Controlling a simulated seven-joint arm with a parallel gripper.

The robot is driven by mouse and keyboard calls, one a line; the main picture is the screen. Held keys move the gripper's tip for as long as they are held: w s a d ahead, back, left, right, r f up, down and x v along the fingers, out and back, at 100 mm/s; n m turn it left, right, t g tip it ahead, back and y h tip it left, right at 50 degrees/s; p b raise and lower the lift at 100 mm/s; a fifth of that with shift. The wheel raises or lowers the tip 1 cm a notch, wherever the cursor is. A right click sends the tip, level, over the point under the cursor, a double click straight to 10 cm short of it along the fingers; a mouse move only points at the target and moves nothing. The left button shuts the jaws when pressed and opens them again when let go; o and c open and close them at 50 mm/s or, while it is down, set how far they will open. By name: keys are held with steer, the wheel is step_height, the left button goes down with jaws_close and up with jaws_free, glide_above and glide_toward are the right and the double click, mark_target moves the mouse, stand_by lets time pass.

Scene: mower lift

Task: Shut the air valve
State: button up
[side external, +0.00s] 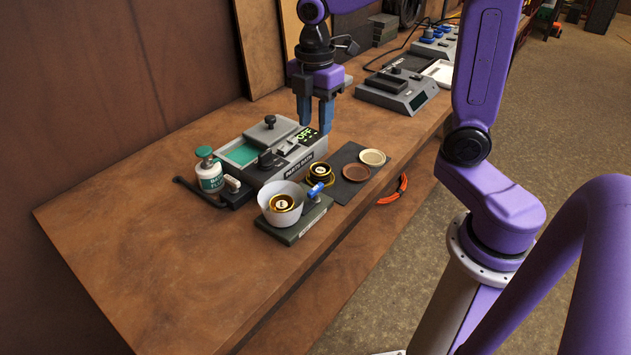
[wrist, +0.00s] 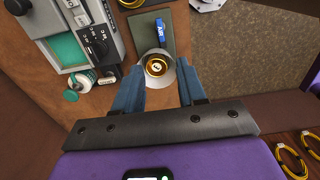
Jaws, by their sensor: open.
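The air valve's blue handle (side external: 316,189) sits beside a pale round cup (side external: 283,205) on a small dark green base (side external: 302,222). In the wrist view the blue handle (wrist: 161,29) reads "AIR" and lies lengthwise along the base, just beyond the cup (wrist: 158,73). A brass-coloured round part (side external: 281,202) is in the cup. My gripper (side external: 314,118) is open and empty, fingers pointing down, above the bench and higher than the valve. In the wrist view my gripper's fingers (wrist: 160,82) appear on either side of the cup, with the handle beyond their tips.
A grey bath unit (side external: 270,150) with a display reading "OFF" stands behind the valve base. A white and green bottle (side external: 208,170) is left of it. A dark mat (side external: 345,160) holds small round parts. The bench's front left (side external: 170,270) is clear.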

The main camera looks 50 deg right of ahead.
mark_target(315, 188)
step_height(315, 188, down, 17)
steer(key=shift+r, duration=0.2)
stand_by(0.4)
jaws_close()
